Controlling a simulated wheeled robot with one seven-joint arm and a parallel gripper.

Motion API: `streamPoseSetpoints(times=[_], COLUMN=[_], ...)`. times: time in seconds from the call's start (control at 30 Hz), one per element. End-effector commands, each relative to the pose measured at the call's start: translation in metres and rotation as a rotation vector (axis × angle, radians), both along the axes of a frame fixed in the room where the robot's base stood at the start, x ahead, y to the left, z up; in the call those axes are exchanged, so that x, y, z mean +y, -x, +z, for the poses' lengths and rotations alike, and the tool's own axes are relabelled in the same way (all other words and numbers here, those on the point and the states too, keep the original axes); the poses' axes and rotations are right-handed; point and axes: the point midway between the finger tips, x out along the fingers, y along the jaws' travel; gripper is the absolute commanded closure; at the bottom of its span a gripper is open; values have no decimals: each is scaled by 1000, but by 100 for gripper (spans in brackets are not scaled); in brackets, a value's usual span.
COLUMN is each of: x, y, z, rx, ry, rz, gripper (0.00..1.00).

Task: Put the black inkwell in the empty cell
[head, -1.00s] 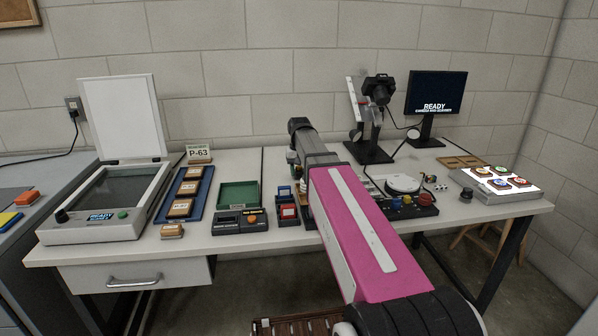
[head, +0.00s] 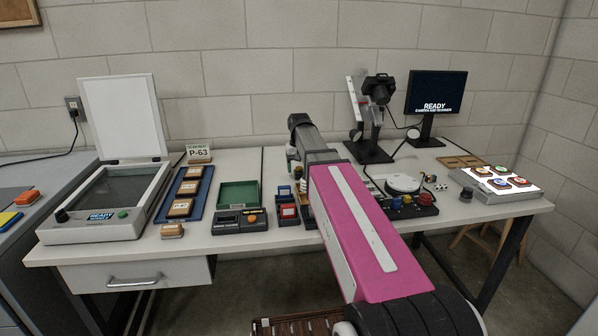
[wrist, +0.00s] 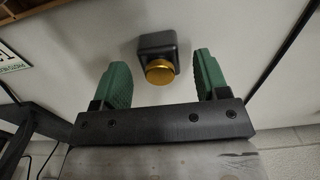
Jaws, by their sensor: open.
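The black inkwell (wrist: 157,45), a square dark bottle with a gold cap, stands on the pale table in the wrist view. It lies between and just beyond the green fingertips of my gripper (wrist: 161,62). The fingers are spread apart, with a clear gap on both sides of the inkwell, and hold nothing. In the head view my arm hides the inkwell, and my gripper is mostly hidden at the back middle of the table. I cannot make out the empty cell for certain; a wooden tray with recesses (head: 447,162) lies at the back right.
A scanner with a raised lid (head: 110,201), a blue tray (head: 205,190) of framed pieces and a green box (head: 238,194) stand to the left. A camera stand (head: 369,153), a monitor (head: 435,93) and a lit panel (head: 525,194) stand to the right.

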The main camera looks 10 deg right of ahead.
Motion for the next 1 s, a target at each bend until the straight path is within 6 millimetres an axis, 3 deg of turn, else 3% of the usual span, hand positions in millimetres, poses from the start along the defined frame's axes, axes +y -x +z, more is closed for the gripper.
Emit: streamPoseSetpoints(times=[0.5, 0.83, 1.0], x=[0, 0, 0], y=[0, 0, 0], z=[86, 106, 104], rx=[-1, 0, 1], ry=[0, 0, 0], rz=[0, -26, -212], gripper=[32, 28, 28])
